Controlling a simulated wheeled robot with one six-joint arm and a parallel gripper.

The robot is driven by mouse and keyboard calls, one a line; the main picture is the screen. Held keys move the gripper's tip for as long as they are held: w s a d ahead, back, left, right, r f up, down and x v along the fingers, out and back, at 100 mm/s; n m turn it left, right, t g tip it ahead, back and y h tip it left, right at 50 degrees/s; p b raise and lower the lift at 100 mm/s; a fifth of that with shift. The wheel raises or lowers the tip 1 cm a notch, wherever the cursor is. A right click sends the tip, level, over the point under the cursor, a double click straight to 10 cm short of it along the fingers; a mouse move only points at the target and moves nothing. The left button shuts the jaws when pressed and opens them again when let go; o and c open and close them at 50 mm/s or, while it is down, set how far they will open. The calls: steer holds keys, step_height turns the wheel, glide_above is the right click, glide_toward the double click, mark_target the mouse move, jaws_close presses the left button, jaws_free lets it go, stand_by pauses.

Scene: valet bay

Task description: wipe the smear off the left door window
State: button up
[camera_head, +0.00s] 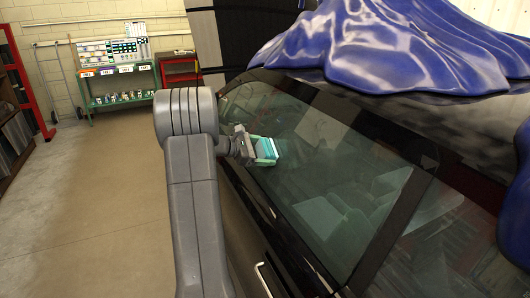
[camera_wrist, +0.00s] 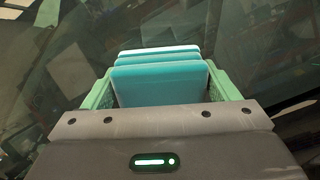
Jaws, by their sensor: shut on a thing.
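My gripper (camera_head: 264,150) is at the car's side window (camera_head: 325,170), near the window's upper left part. It is shut on a teal layered pad (camera_head: 267,147) with pale edges. In the wrist view the pad (camera_wrist: 160,82) sits between the two green fingers (camera_wrist: 160,92), with the dark glass behind it. The pad is very close to the glass; I cannot tell whether it touches. I cannot make out a smear on the glass; reflections and the seats behind it show through. My arm hides part of the car's left end.
A blue cover (camera_head: 390,45) lies bunched on the car roof. A door handle (camera_head: 262,279) sticks out below the window. A green shelf cart (camera_head: 118,85) and a red cabinet (camera_head: 180,68) stand at the back wall. The floor (camera_head: 90,200) at left is clear.

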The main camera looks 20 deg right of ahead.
steer(key=shift+s+d+b, duration=0.3)
steer(key=shift+s+b, duration=0.8)
steer(key=shift+s, duration=1.4)
steer(key=shift+s+d+b, duration=0.35)
steer(key=shift+s+b, duration=0.75)
steer(key=shift+s, duration=1.35)
steer(key=shift+s+d+b, duration=0.3)
steer(key=shift+s+b, duration=0.8)
steer(key=shift+s, duration=1.4)
steer(key=shift+r, duration=0.1)
steer(key=p, duration=0.2)
glide_toward(295, 173)
steer(key=shift+w, duration=0.1)
steer(key=shift+a, duration=0.1)
steer(key=shift+p+v, duration=0.45)
steer(key=shift+v, duration=0.85)
